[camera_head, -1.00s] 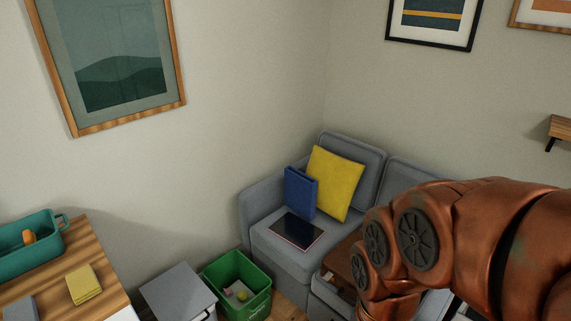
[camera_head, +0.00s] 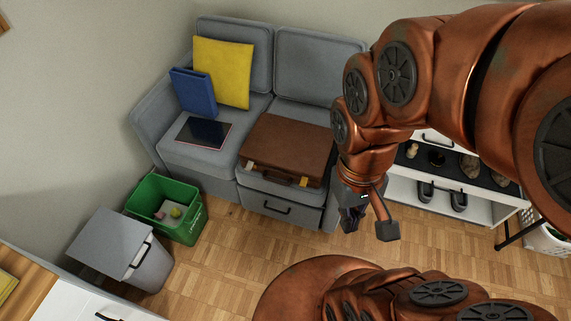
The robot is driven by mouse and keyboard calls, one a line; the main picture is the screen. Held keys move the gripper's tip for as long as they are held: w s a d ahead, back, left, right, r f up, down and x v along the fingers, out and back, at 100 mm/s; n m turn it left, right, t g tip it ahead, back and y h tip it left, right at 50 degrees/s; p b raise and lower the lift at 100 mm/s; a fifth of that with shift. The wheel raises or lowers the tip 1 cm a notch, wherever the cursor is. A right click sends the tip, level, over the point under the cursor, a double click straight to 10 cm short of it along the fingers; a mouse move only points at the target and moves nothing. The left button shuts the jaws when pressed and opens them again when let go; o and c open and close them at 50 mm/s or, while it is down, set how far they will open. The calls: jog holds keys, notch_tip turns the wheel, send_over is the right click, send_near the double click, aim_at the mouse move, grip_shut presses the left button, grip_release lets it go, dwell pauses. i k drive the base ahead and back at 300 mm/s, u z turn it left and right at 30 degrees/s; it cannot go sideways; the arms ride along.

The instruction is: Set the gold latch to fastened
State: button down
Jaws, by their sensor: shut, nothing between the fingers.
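A brown briefcase (camera_head: 287,145) lies flat and closed on the grey sofa, its handle side facing the front edge. A gold latch (camera_head: 303,182) shows near the right end of that front side. A paler, small latch-like piece (camera_head: 250,165) shows near the left end. Both are too small to tell whether they are fastened. My gripper (camera_head: 368,224) hangs over the floor, to the right of and in front of the briefcase, apart from it. It is shut and empty, with its fingers partly hidden by its own links.
A blue binder (camera_head: 193,92), a yellow cushion (camera_head: 224,70) and a dark tablet (camera_head: 204,132) are on the sofa (camera_head: 190,160). A green bin (camera_head: 178,222) and a grey bin (camera_head: 120,245) stand left. A white shelf (camera_head: 440,200) with shoes stands right. The wooden floor between is open.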

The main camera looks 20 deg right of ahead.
aim_at(305, 180)
jog(key=k, duration=0.5)
jog(key=u, duration=1)
jog(key=i, duration=0.7)
jog(key=z, duration=0.3)
